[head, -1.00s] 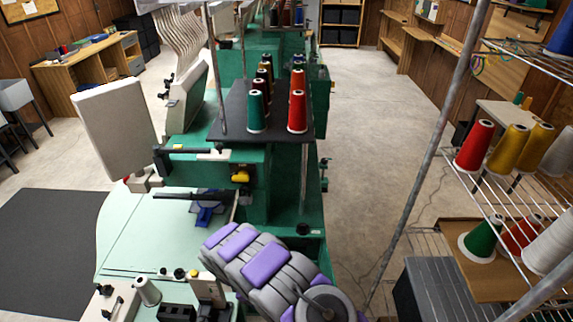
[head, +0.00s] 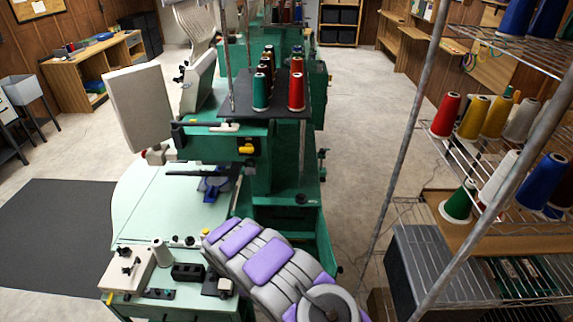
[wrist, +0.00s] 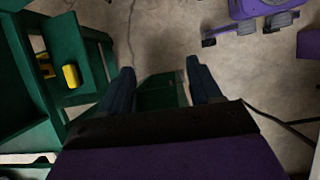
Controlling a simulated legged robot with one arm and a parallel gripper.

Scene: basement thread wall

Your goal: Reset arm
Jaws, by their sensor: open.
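My gripper (wrist: 160,92) shows in the wrist view with its two dark fingers apart and nothing between them. Below the gap are the concrete floor and part of a green machine surface. In the head view my grey and purple arm reaches over the front of the green sewing machine (head: 285,220), and the gripper itself cannot be made out there. In the wrist view green machine frame (wrist: 60,60) with a yellow part (wrist: 71,76) lies to the left of the fingers.
A wire shelf rack (head: 478,165) with thread cones stands at the right. Cones (head: 296,92) stand on the machine's black tray (head: 240,100). Clear floor (head: 370,120) runs between machine and rack; a dark mat (head: 55,235) lies left.

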